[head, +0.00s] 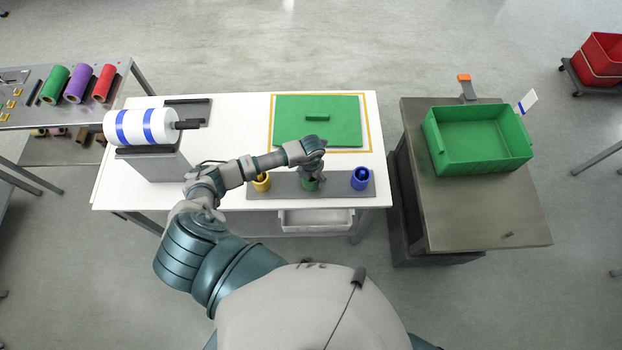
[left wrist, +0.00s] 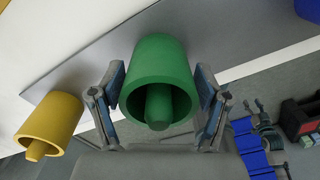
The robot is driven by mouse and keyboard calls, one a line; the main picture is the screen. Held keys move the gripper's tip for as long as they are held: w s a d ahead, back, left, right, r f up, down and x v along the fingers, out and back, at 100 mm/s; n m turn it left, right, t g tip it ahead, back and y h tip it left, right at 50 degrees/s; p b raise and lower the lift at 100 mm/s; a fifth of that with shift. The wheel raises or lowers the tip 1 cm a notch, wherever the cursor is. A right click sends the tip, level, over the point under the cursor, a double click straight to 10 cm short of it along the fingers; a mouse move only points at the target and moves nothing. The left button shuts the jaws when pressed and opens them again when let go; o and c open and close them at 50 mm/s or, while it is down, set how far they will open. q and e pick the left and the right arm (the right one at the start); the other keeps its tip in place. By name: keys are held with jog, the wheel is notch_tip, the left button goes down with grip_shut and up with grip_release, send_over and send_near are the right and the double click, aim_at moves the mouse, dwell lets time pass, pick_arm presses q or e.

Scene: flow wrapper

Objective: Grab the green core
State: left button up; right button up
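The green core (head: 310,184) stands on the grey strip at the front of the white table, between the yellow core (head: 261,182) and the blue core (head: 360,178). My left gripper (head: 313,170) is over the green core and partly hides it. In the left wrist view the green core (left wrist: 158,85) is a hollow cylinder with a rod inside. The fingers of my left gripper (left wrist: 161,95) are open, one on each side of it, with narrow gaps. The yellow core (left wrist: 50,125) shows at lower left there.
A green mat (head: 335,132) with a small green block (head: 317,118) lies behind the cores. A white roll with blue bands (head: 142,126) is on a stand at left. A green crate (head: 478,170) sits on the right table. A drawer (head: 317,220) is below the front edge.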

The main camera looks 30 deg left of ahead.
pick_arm(q)
jog(key=c, duration=0.7)
jog(key=shift+a+r, duration=0.1)
